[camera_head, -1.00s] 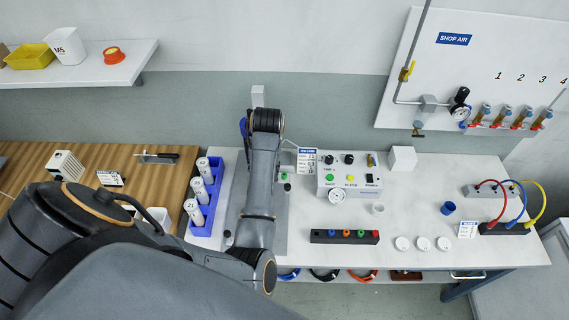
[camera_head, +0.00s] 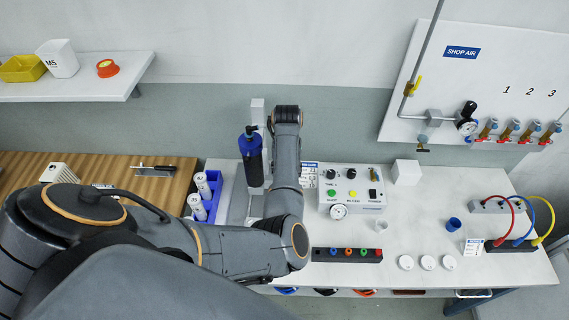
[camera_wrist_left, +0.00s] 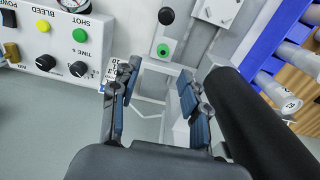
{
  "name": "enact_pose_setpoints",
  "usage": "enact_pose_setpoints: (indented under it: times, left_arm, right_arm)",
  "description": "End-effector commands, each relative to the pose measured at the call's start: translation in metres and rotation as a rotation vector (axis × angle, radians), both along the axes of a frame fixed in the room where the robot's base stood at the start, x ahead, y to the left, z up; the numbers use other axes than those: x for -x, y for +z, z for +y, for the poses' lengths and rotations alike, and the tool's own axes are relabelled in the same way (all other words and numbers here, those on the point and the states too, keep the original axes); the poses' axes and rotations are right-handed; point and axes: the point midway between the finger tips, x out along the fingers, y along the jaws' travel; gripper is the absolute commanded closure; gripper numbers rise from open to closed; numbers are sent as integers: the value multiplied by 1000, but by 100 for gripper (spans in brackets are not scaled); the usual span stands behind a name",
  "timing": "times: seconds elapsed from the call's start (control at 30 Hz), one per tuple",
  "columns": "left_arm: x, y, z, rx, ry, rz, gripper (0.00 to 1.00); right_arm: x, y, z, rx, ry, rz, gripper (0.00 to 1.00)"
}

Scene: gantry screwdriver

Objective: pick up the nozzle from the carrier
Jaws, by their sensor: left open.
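A black strip (camera_head: 347,255) with a row of small coloured tips lies on the white bench in the head view; I cannot tell whether these are nozzles or the strip is the carrier. A dark upright cylinder with a blue top (camera_head: 252,155) stands left of my left forearm. In the left wrist view a large black cylinder (camera_wrist_left: 245,115) slants just right of my left gripper (camera_wrist_left: 160,68), apart from the fingers. The gripper is open with nothing between its fingers. Its fingers are hidden behind my arm in the head view. My right gripper is not in view.
A control box (camera_head: 352,190) stands right of my left arm. A blue rack of white cartridges (camera_head: 213,203) stands left. White lids (camera_head: 428,262), a blue cup (camera_head: 453,224) and coloured hoses (camera_head: 522,215) are farther right. The bench's right middle is mostly clear.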

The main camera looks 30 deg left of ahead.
Motion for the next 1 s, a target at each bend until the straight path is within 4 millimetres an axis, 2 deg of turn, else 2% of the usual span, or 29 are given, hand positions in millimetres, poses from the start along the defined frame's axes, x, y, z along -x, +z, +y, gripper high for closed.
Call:
enact_pose_setpoints:
  times: [0.1, 0.23, 0.37, 0.5, 0.6, 0.8, 1.0]
  left_arm:
    - [1, -21, 0, 1, 0, 3, 55]
    - [0, -32, 1, -1, 0, 1, 55]
    - [1, -37, 1, -1, 1, 1, 55]
    - [2, -51, 4, 0, 1, 2, 55]
    - [2, -67, 6, -1, 2, -1, 55]
    - [2, -86, 6, 0, 1, -2, 55]
    - [2, -86, 6, -1, 0, -1, 55]
  right_arm:
    - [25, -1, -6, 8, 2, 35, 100]
    - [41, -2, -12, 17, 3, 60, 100]
    - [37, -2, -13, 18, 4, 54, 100]
    - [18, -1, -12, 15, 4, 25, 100]
    - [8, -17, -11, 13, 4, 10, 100]
    - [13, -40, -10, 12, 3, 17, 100]
    - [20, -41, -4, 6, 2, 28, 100]
